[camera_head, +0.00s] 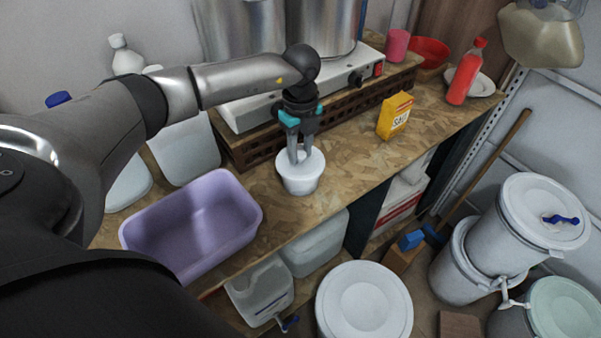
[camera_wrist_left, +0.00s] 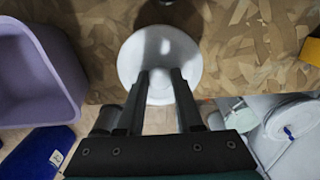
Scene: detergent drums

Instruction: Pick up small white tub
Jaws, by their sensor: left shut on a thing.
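The small white tub (camera_head: 300,179) stands upright on the wooden counter (camera_head: 345,160), near its front edge. My left gripper (camera_head: 300,157) points down from above with its fingertips at the top of the tub, shut on it. In the left wrist view the tub (camera_wrist_left: 160,55) shows as a round white top, with the two fingers of my left gripper (camera_wrist_left: 160,80) reaching over its near side. The fingertips hide part of the tub's top. My right gripper is not in view.
A purple basin (camera_head: 195,225) stands left of the tub. Behind are a hot plate (camera_head: 245,112) with steel pots and a dark slatted crate (camera_head: 262,148). A yellow salt box (camera_head: 395,115) and a red bottle (camera_head: 466,75) stand to the right. White drums (camera_head: 365,305) are below.

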